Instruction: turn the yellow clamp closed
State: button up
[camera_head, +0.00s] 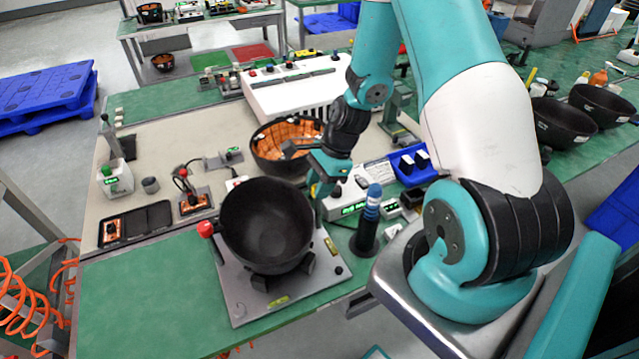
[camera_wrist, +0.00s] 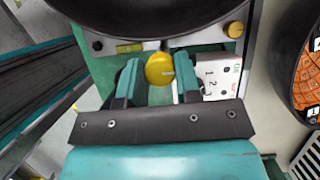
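My gripper (camera_wrist: 158,78) is open, with one finger on each side of the knob. A gap shows between the left finger and the knob; contact on the right is unclear. In the head view my gripper (camera_head: 318,188) points down at the right edge of the black bowl (camera_head: 266,222), and my fingers largely hide the clamp there. The bowl sits on a grey fixture plate (camera_head: 245,305).
A red-knobbed lever (camera_head: 206,229) stands left of the bowl. A dark blue-topped post (camera_head: 368,220) and a white box with a green display (camera_head: 347,206) are close on the right. An orange-lined bowl (camera_head: 283,142) lies behind. The green bench front-left (camera_head: 150,310) is clear.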

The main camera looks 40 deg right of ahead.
jog(key=shift+n, duration=0.4)
jog(key=n+g, duration=0.1)
jog(key=n, duration=0.1)
jog(key=shift+w+n+p, duration=0.1)
jog(key=shift+n+p, duration=0.25)
jog(key=shift+n, duration=0.05)
jog(key=n+g, duration=0.2)
jog(key=n, duration=0.3)
jog(key=shift+w, duration=0.1)
jog(key=n, duration=0.2)
jog(key=n+g+h, duration=0.1)
jog(key=n, duration=0.1)
jog(key=shift+n+g+h, duration=0.3)
jog(key=shift+n, duration=0.1)
jog(key=shift+a+n+g+h+b, duration=0.1)
jog(key=shift+n+g+h+b, duration=0.3)
jog(key=shift+n, duration=1.3)
jog(key=shift+n+h, duration=0.3)
jog(key=o, duration=0.9)
